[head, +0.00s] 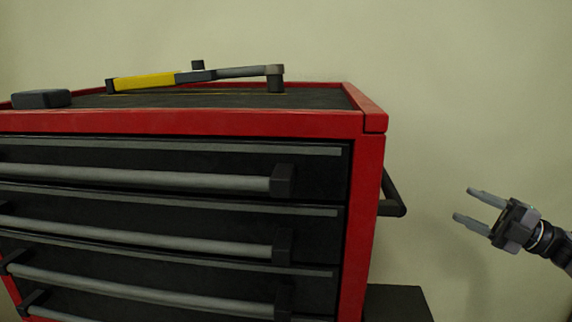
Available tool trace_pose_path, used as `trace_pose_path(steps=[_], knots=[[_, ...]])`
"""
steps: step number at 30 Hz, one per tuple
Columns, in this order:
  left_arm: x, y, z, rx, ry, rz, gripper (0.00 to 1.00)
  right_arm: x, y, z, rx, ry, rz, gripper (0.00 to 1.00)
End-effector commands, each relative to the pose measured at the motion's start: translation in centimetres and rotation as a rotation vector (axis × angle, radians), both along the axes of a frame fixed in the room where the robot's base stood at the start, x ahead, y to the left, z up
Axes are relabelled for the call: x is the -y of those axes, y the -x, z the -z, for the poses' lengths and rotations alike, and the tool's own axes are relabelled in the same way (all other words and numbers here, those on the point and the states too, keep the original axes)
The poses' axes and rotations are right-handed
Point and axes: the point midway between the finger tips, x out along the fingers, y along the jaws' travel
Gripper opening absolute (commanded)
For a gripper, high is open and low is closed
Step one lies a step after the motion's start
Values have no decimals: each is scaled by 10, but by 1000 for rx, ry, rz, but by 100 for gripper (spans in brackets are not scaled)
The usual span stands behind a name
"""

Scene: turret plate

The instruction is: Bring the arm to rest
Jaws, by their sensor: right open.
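My right gripper (470,204) is at the right of the head view, with its arm coming in from the right edge. Its two grey fingers are apart with nothing between them, and they point left. It is in free air to the right of the red and black tool cabinet (374,190), apart from the cabinet's side handle (393,198). My left gripper is not in view.
On the cabinet's dark top lie a yellow and grey long-handled tool (146,81) and a dark block (41,98). Several drawers with grey bar handles (140,176) face me. A dark low surface (397,303) shows at the lower right. The wall behind is plain.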

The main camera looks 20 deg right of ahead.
Motion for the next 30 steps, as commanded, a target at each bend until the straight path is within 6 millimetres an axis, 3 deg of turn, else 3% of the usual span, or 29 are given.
trace_pose_path(steps=[3, 10, 17, 23, 30], knots=[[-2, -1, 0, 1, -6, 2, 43, -27, -9, 25, -1, -99, -33, 53], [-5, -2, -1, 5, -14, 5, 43, -47, -18, 76, -168, -132, 118, 53], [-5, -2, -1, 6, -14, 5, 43, -80, -5, 153, -411, -184, 293, 53], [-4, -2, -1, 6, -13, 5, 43, -113, 38, 230, -681, -203, 457, 53], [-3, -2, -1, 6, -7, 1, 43, -149, 118, 301, -1006, -177, 622, 53]])
